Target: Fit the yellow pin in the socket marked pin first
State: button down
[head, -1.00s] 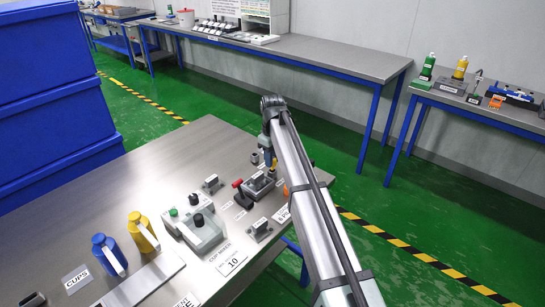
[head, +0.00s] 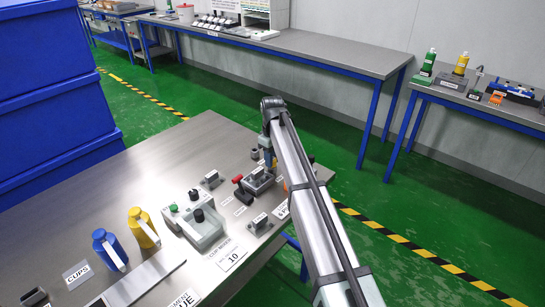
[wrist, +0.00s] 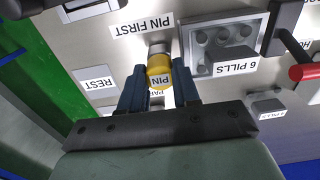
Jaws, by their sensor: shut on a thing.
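My gripper (wrist: 160,92) is shut on the yellow pin (wrist: 159,72), which carries a PIN label and sits between the two dark blue fingers in the wrist view. Just beyond the pin is a short grey cylinder (wrist: 159,49), beside the PIN FIRST label (wrist: 119,28). The pin overlaps this cylinder in the picture; I cannot tell whether it is inside it or above it. In the head view my gripper (head: 269,155) is low at the far right part of the steel table, and my arm hides much of that spot.
A grey tray marked 6 PILLS (wrist: 215,45) stands right of the pin, close to my gripper. A red-handled lever (head: 238,180) is nearby. A REST label (wrist: 96,83) lies left. Blue (head: 107,249) and yellow (head: 143,228) bottles stand farther off on the table.

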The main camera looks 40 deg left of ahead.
jog(key=shift+f, duration=0.1)
jog(key=c, duration=0.7)
grip_release()
jog(key=shift+c, duration=0.2)
notch_tip(320, 180, up, 14)
jog(key=shift+d+f, duration=0.1)
jog(key=shift+f, duration=0.05)
